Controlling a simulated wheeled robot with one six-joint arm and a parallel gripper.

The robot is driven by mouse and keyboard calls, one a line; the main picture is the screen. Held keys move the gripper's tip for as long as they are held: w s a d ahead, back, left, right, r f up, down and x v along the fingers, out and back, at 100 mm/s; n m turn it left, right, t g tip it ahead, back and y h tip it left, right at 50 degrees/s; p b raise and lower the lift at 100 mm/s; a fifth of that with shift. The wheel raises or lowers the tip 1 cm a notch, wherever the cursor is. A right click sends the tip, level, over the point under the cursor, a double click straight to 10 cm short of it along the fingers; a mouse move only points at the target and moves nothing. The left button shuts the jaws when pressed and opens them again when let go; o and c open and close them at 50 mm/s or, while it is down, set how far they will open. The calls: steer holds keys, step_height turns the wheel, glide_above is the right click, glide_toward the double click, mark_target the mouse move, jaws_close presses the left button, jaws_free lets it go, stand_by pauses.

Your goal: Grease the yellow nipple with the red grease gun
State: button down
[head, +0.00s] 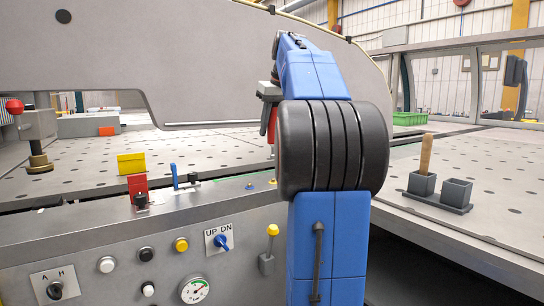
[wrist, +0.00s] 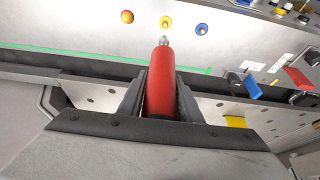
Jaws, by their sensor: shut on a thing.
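My gripper (wrist: 160,92) is shut on the red grease gun (wrist: 161,85), with one dark finger on each side of its body. In the wrist view the gun's metal tip points at the yellow nipple (wrist: 166,21) and appears just short of it, apart. In the head view the gun (head: 271,122) hangs nozzle down below the gripper, partly hidden by my arm. The yellow nipple (head: 272,182) shows beneath it on the machine's front ledge, with a visible gap.
The ledge also carries a red block (head: 137,186) and a blue lever (head: 174,177). A yellow block (head: 131,164) stands on the perforated table behind. A grey two-cup holder (head: 438,196) with a wooden handle is on the right table. The large grey beam (head: 180,50) spans behind my arm.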

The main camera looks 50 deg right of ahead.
mark_target(271, 144)
steer(key=shift+f, duration=2.95)
steer(key=shift+f, duration=0.55)
steer(key=shift+r, duration=3.55)
